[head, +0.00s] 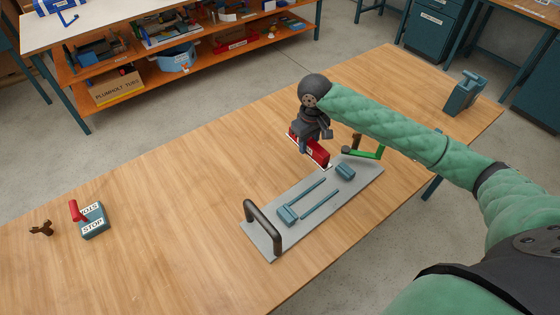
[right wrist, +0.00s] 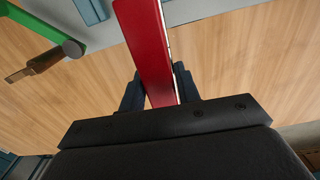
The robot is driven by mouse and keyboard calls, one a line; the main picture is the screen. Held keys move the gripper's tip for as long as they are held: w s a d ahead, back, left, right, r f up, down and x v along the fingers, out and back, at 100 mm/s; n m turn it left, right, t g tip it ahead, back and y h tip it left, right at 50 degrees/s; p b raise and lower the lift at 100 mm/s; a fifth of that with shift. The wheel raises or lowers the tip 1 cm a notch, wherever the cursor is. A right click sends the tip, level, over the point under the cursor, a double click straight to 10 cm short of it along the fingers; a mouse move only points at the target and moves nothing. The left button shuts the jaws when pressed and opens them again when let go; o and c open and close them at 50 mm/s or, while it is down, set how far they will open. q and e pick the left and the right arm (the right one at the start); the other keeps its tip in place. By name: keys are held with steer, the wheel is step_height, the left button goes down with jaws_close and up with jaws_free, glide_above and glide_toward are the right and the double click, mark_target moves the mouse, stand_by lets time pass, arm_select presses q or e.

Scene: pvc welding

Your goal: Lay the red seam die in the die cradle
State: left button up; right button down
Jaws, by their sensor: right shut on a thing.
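The red seam die (head: 312,151) is a long red bar with a pale lower edge. My right gripper (head: 304,145) is shut on it and holds it above the table, at the far side of the grey base plate (head: 262,241). In the right wrist view the die (right wrist: 150,50) stands out between the two dark fingers (right wrist: 160,92). The plate carries two parallel teal rails and teal blocks (head: 345,172), which look like the die cradle (head: 315,198). The die is apart from these rails. My left gripper is in neither view.
A dark arched handle (head: 268,222) rises at the plate's near left end. A green lever (head: 365,153) stands at its far right end. A red-handled STOP box (head: 92,222) and a small brown object (head: 41,229) sit at the left. The table (head: 180,190) between is clear.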

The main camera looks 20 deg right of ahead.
steer(key=shift+w+a+f+p, duration=0.25)
steer(key=shift+w+a, duration=0.15)
steer(key=shift+a, duration=0.2)
steer(key=shift+w+a+f+p, duration=0.25)
steer(key=shift+w+a, duration=0.15)
steer(key=shift+a, duration=0.2)
steer(key=p, duration=0.3)
glide_above(274, 163)
step_height(274, 163, down, 6)
steer(key=shift+w+a+r, duration=0.1)
steer(key=shift+w+r, duration=0.05)
steer(key=shift+r, duration=0.1)
steer(key=shift+f+p, duration=0.3)
steer(key=shift+f, duration=0.3)
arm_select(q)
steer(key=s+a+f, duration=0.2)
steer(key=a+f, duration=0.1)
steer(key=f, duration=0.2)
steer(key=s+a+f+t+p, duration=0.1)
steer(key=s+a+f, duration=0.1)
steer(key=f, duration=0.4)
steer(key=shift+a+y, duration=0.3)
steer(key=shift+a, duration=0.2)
arm_select(e)
steer(key=shift+f, duration=1.45)
steer(key=c, duration=1.4)
jaws_free()
steer(key=shift+f, duration=0.15)
steer(key=o, duration=0.4)
